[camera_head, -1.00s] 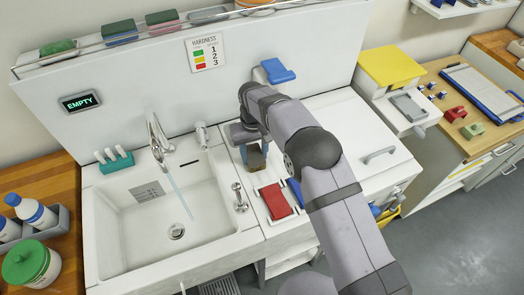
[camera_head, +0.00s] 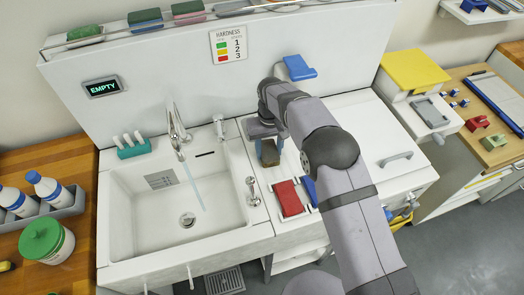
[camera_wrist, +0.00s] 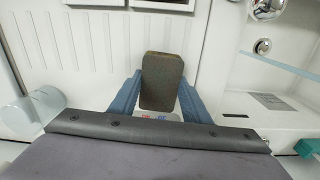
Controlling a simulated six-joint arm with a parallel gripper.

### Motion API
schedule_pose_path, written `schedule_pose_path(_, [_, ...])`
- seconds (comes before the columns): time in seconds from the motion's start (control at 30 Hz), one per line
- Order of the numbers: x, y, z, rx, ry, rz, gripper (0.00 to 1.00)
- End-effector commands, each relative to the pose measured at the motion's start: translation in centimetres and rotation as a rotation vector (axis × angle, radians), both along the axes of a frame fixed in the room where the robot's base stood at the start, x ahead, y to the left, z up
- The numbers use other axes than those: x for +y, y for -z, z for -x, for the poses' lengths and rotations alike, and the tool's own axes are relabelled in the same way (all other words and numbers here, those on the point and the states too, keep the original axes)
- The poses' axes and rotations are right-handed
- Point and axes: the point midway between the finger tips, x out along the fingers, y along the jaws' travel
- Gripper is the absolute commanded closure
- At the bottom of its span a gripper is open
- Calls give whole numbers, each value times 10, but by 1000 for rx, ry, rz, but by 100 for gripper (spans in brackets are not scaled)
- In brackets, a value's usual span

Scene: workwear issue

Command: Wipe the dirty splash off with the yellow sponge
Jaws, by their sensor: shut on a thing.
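My gripper (camera_head: 267,147) is over the white ribbed drainboard, right of the sink. In the wrist view its two blue fingers (camera_wrist: 160,95) are shut on the sides of a block-shaped sponge (camera_wrist: 161,80). The sponge's face toward the wrist camera is dull olive-brown; in the head view the sponge (camera_head: 269,156) looks brown with a tan lower part. I cannot tell whether it touches the drainboard (camera_wrist: 75,50). No dirty splash is clear in either view. Small red and blue marks show just below the sponge in the wrist view; I cannot tell what they are.
The sink (camera_head: 190,205) is left of my gripper, with water running from its tap (camera_head: 176,130). A small lever tap (camera_head: 252,190) stands on its right rim. A red pad (camera_head: 288,198) lies in front of my gripper. Several sponges line the ledge behind, including a green one (camera_head: 85,32).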

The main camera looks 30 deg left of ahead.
Motion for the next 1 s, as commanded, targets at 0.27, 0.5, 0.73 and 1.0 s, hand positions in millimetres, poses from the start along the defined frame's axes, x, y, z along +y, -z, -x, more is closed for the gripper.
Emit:
schedule_pose_path(0.27, [-20, 1, -19, -1, 2, 2, 93])
schedule_pose_path(0.5, [-35, 1, -35, -1, 3, 3, 93])
schedule_pose_path(0.73, [-46, -5, -46, -1, 0, 2, 93])
schedule_pose_path(1.0, [-45, -39, -45, -1, 0, 2, 93])
